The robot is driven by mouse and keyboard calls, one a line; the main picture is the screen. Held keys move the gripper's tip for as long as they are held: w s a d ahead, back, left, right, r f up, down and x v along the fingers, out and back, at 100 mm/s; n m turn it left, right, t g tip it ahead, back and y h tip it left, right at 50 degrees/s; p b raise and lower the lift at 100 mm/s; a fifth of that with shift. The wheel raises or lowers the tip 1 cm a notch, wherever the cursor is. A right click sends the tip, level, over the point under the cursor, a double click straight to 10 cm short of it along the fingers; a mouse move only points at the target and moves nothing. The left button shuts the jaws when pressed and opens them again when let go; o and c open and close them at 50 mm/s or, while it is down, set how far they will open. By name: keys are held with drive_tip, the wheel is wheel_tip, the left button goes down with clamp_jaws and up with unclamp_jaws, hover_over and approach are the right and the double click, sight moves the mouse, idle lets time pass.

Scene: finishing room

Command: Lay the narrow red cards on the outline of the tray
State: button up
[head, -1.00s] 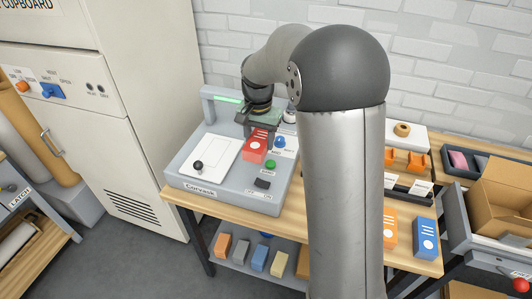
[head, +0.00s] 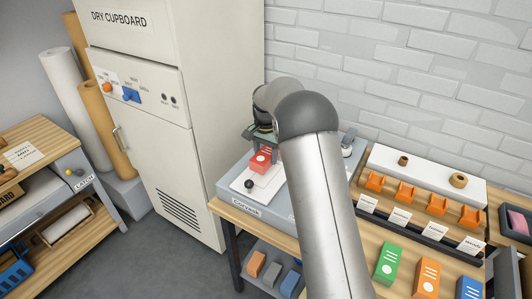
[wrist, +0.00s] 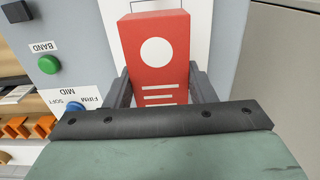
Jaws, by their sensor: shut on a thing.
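The narrow red cards (head: 263,160) show as one red block with a white disc and white lines on its face. My gripper (wrist: 160,88) is shut on the block, with a dark finger on each side of it. The white tray (head: 268,187) lies on the grey machine, under and in front of the block in the head view. In the wrist view part of the tray (wrist: 115,14) and a thin dark outline line show behind the block. The block hides most of the outline. I cannot tell whether the block touches the tray.
The grey machine (head: 233,195) has a black knob near the tray, a green button (wrist: 48,64) and a blue dial. The dry cupboard (head: 170,110) stands close on the left. Green (head: 388,263), orange and blue packs lie on the bench at right, before orange holders (head: 405,191).

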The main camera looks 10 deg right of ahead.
drive_tip(key=shift+f+b, duration=1.5)
drive_tip(key=shift+f, duration=1.15)
drive_tip(key=o, duration=1.7)
drive_tip(key=shift+o, duration=0.2)
drive_tip(key=shift+r, duration=0.1)
drive_tip(key=shift+r+p, duration=0.7)
drive_tip(key=shift+r, duration=0.35)
drive_tip(key=shift+r+p, duration=1.75)
drive_tip(key=shift+r, duration=1.2)
